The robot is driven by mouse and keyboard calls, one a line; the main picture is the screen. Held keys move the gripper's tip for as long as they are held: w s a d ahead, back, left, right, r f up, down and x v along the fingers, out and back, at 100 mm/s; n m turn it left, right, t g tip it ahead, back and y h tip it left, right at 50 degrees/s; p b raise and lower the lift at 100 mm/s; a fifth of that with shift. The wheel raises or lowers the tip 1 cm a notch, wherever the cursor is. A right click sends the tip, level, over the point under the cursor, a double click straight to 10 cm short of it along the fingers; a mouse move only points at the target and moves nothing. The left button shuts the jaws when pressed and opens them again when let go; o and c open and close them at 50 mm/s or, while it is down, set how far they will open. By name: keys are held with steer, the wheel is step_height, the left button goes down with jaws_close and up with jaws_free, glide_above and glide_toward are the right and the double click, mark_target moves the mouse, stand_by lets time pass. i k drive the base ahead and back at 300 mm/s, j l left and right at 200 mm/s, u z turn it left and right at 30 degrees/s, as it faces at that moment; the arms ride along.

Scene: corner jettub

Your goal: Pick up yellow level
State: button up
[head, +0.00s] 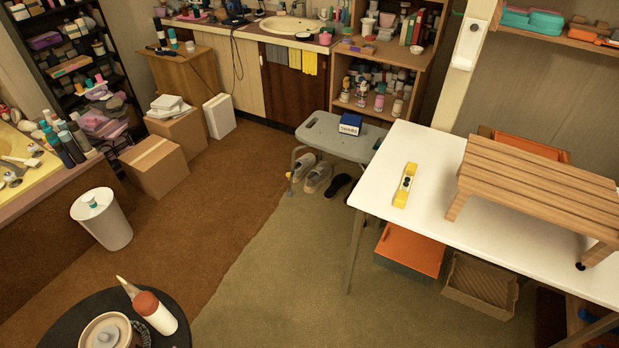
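The yellow level (405,185) lies on the white table (430,150), near the table's left end. It is a short yellow bar with dark round parts along its middle, and its long side runs roughly away from me. Nothing touches it, and bare table surface surrounds it. My gripper is not seen in the head view.
A slatted wooden stand (535,185) stands on the table to the right of the level. A grey stool (340,137) with a blue box (350,124) is beyond the table's left end. A dark round table (75,318) is at bottom left. The carpet (270,270) between is clear.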

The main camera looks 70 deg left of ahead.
mark_target(402, 193)
steer(key=u, duration=1.8)
steer(key=i+j+z, duration=0.85)
steer(key=j+z, duration=0.2)
steer(key=j, duration=0.2)
